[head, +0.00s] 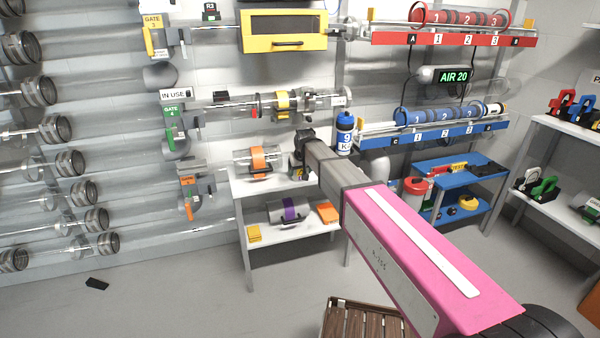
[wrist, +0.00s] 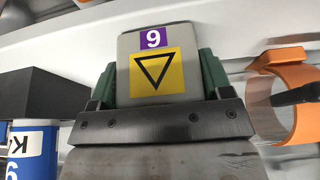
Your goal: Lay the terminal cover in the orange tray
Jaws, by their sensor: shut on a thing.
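The terminal cover (wrist: 158,45) appears to be the grey block with a purple 9 label and a yellow triangle label. My gripper (wrist: 158,78) is shut on it, with green fingers at its two sides in the wrist view. In the head view my gripper (head: 303,150) is over the upper shelf of the white rack, its fingers mostly hidden by the arm. The cover shows there only as a small yellow and grey patch (head: 296,168). What looks like the orange tray (head: 328,212) lies on the lower shelf, below and right of my gripper; its inside is hard to see.
A clear cylinder with an orange band (head: 260,162) stands beside the gripper on the upper shelf (head: 290,188). A blue bottle (head: 345,133) is at its right. A purple-banded cylinder (head: 291,211) and a yellow box (head: 253,233) are on the lower shelf. A wooden slatted stool (head: 362,318) is in front.

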